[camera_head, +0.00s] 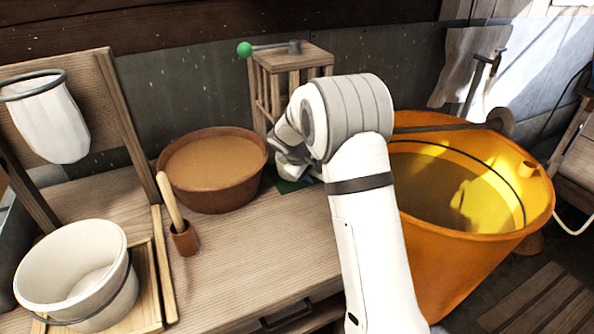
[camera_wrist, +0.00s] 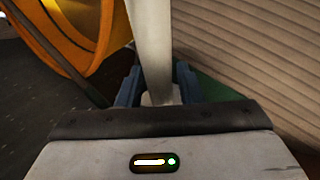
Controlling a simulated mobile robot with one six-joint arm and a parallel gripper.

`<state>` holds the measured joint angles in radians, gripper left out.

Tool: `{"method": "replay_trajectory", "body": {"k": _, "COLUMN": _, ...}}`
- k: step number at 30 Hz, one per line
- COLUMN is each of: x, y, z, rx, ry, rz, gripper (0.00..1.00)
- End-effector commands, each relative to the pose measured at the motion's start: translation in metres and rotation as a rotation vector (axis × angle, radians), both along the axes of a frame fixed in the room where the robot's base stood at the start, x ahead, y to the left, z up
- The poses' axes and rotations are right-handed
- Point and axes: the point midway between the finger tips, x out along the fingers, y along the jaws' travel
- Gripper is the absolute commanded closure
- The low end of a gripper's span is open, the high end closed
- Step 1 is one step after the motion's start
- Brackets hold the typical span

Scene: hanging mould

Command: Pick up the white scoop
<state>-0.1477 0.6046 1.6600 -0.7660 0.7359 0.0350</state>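In the wrist view, a long pale white piece (camera_wrist: 153,45), probably the white scoop's handle, runs from the top edge down between the two blue fingertips of my gripper (camera_wrist: 158,90). The fingers stand on either side of it, very close. I cannot tell whether they press on it. Its lower end is partly hidden by the gripper body. In the head view, my gripper (camera_head: 294,170) is low over a green mat (camera_head: 288,186), beside the brown bowl. My arm hides the scoop there.
A brown bowl of tan material (camera_head: 212,196) stands left of my gripper, and a wooden stand (camera_head: 311,58) behind it. A large orange tub (camera_head: 480,245) is right of my arm. A white pot (camera_head: 65,262) and a wooden-handled tool in a cup (camera_head: 185,240) are left. The front bench is clear.

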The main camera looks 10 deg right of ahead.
Motion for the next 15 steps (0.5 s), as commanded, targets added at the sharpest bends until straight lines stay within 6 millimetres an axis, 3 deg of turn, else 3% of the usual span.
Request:
{"method": "replay_trajectory", "body": {"k": 11, "x": -0.0001, "y": 0.0006, "z": 0.0001, "rx": 0.000, "ry": 0.000, "rz": 0.001, "gripper": 0.98}}
{"method": "replay_trajectory", "body": {"k": 15, "x": 0.0003, "y": 0.0009, "z": 0.0011, "rx": 0.000, "ry": -0.002, "rz": 0.001, "gripper": 1.00}}
